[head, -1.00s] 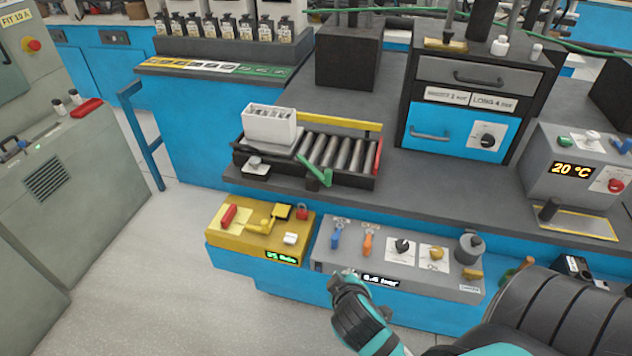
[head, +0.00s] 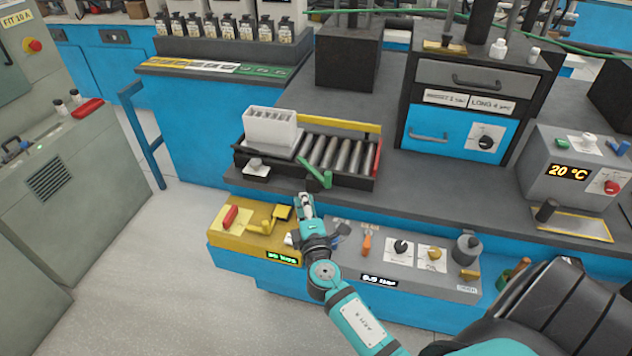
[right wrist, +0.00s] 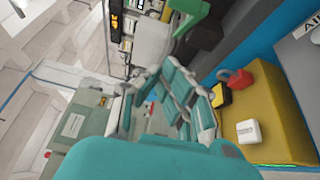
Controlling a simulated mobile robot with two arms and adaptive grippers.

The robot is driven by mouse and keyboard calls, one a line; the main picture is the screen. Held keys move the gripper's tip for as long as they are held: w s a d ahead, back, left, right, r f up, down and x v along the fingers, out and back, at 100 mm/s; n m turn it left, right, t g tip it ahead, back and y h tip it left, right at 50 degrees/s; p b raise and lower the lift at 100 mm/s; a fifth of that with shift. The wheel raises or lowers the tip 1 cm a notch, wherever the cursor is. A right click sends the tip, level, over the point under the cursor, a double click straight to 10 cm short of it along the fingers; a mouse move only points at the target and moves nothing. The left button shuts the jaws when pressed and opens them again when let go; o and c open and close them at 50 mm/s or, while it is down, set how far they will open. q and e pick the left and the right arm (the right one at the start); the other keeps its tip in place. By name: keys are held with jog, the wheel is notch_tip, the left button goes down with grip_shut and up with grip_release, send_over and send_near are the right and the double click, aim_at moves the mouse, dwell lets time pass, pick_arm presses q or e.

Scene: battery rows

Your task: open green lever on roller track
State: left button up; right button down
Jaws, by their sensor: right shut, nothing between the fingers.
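The green lever (head: 316,173) stands at the front of the roller track (head: 340,155), slanting down to the right toward a dark pivot block. A green piece, likely the same lever, shows at the top of the right wrist view (right wrist: 190,12). A white slotted case (head: 270,128) sits on the track's left end. My right gripper (head: 304,198) is shut and empty, just below and in front of the lever, with a small gap seeming to remain between them. It also shows in the right wrist view (right wrist: 165,85). My left gripper is not in view.
A yellow control box (head: 235,240) with a red lever and a grey panel (head: 410,262) with knobs lie below the bench edge, close to my right arm. A blue-fronted cabinet (head: 455,140) stands right of the track. The benchtop (head: 420,185) in front is clear.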

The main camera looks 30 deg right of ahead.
aim_at(327, 179)
jog(key=w+d+p, duration=0.1)
jog(key=w+d, duration=0.2)
jog(key=d, duration=0.2)
jog(key=shift+d+p, duration=0.25)
jog(key=shift+p, duration=0.1)
jog(key=d+n+y+b, duration=0.1)
jog(key=y+b, duration=0.1)
jog(key=d+n+t+y+b, duration=0.1)
jog(key=n+y+b, duration=0.1)
jog(key=y, duration=0.1)
jog(key=s+d+n+y+b, duration=0.1)
jog(key=n+y+b, duration=0.1)
jog(key=shift+d+f+y, duration=0.3)
jog(key=shift+d, duration=0.1)
jog(key=shift+d+r+n+y+b, duration=0.1)
jog(key=shift+r+n+y+b, duration=0.2)
jog(key=shift+y, duration=0.2)
